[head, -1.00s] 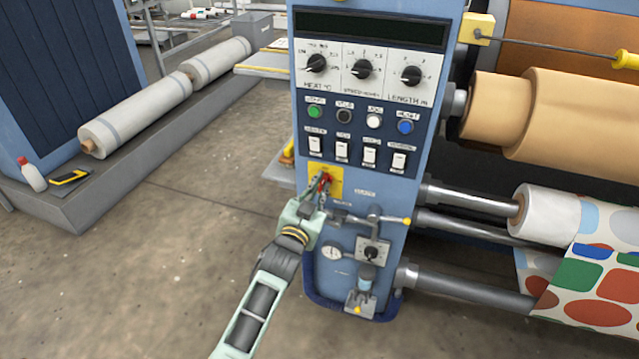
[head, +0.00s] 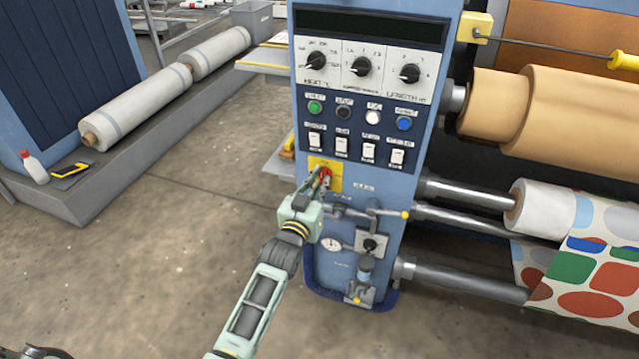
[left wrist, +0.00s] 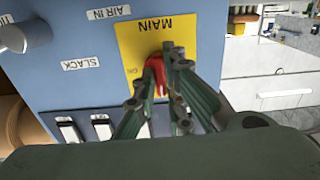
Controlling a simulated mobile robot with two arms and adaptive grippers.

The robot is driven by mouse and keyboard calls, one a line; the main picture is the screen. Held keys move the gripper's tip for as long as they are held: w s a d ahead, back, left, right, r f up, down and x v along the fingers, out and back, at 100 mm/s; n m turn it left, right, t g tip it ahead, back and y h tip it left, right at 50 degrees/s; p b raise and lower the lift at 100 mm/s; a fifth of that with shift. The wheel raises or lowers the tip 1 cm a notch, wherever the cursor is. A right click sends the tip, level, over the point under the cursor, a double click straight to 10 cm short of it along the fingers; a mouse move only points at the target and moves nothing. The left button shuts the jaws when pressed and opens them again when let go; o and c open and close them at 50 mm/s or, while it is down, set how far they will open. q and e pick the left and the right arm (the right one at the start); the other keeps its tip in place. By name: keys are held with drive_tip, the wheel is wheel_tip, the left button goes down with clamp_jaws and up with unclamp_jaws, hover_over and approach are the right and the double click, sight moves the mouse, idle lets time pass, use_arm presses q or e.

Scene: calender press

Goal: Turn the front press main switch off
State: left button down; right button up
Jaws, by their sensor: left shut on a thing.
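The main switch is a red handle (head: 325,175) on a yellow plate (head: 334,166), low on the blue press panel in the head view. In the left wrist view the red handle (left wrist: 155,76) stands out from the yellow plate (left wrist: 142,41) marked MAIN. My left gripper (head: 321,184) is shut on the red handle; in the left wrist view its fingers (left wrist: 160,85) lie on either side of it and hide part of it. Part of the plate's lettering is covered. My right gripper cannot be made out; only a dark piece of my body shows at the bottom left.
Dials, buttons and white rocker switches (head: 341,147) sit above the plate. A valve with a yellow-tipped lever (head: 405,214) and a gauge (head: 330,243) sit just below. Large rollers (head: 545,110) fill the right.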

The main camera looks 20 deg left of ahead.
use_arm(q)
drive_tip(key=c, duration=1.8)
unclamp_jaws()
drive_tip(key=shift+c, duration=0.2)
drive_tip(key=shift+s, duration=0.1)
drive_tip(key=s, duration=1.2)
drive_tip(key=shift+a, duration=0.2)
